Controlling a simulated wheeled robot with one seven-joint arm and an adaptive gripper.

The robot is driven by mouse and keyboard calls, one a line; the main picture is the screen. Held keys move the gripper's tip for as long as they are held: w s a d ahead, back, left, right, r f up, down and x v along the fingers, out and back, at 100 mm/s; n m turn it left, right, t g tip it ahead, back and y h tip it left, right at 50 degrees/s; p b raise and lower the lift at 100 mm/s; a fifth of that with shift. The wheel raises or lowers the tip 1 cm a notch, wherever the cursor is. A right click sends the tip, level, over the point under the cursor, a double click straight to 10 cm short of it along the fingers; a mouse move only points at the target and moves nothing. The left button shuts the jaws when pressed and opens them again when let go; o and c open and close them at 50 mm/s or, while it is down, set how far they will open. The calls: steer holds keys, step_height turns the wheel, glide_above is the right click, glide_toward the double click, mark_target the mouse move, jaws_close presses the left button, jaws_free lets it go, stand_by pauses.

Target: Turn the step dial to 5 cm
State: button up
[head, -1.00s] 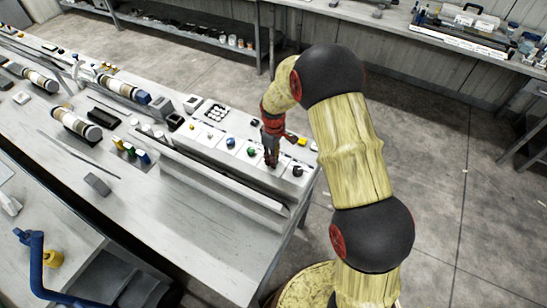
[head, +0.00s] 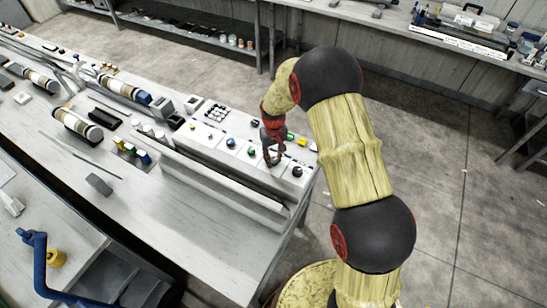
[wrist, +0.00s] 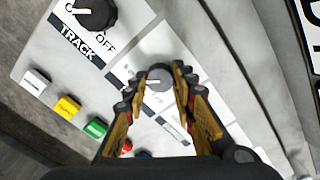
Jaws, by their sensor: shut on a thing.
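My gripper (wrist: 158,98) is shut on a round grey dial (wrist: 158,77), with one finger on each side of it. The dial sits on the white control panel (wrist: 140,40) and has a pale pointer mark. Lettering below the dial is partly covered by the fingers and cannot be read, so its setting cannot be told. In the head view my gripper (head: 273,157) reaches down onto the panel between a green knob (head: 251,153) and a black knob (head: 297,171); the held dial is hidden there.
A black knob (wrist: 97,12) marked TRACK and OFF is beside the held dial. White, yellow (wrist: 67,107) and green (wrist: 95,128) buttons line the panel's edge. A blue knob (head: 230,142) stands farther along. Core tubes (head: 75,124) lie on the bench to the left.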

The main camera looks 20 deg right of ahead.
mark_target(274, 160)
steer(key=shift+m, duration=0.6)
steer(key=o, duration=1.2)
steer(key=shift+c, duration=0.2)
step_height(274, 160, up, 12)
stand_by(0.3)
